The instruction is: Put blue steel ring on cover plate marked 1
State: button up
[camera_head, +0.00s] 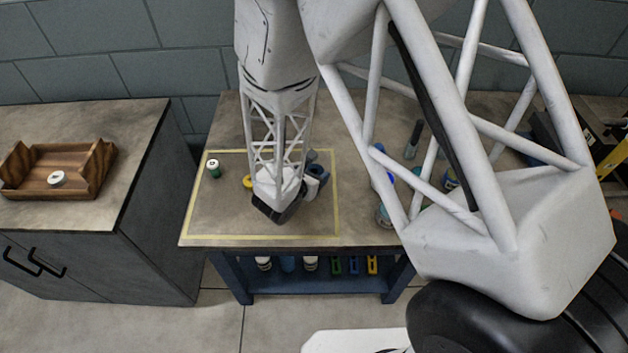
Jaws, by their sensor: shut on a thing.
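My gripper (283,207) is low over the yellow-outlined area of the table, seen from above and behind. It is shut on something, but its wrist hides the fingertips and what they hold. Blue shapes (317,170) show just right of the wrist; one may be the blue steel ring, but I cannot tell whether it is held. A yellow round thing (248,182) shows at the wrist's left side. I cannot make out a cover plate marked 1.
A wooden tray (88,178) with a white round piece (57,178) is on the left cabinet (140,125). Bottles (413,140) stand to the right. The outlined area's front left is clear.

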jog(key=shift+w, duration=0.1)
dwell(0.3)
jog(key=shift+f, duration=1.7)
jog(key=shift+f, duration=0.15)
jog(key=o, duration=1.4)
jog(key=shift+v, duration=6.15)
jog(key=shift+w, duration=0.15)
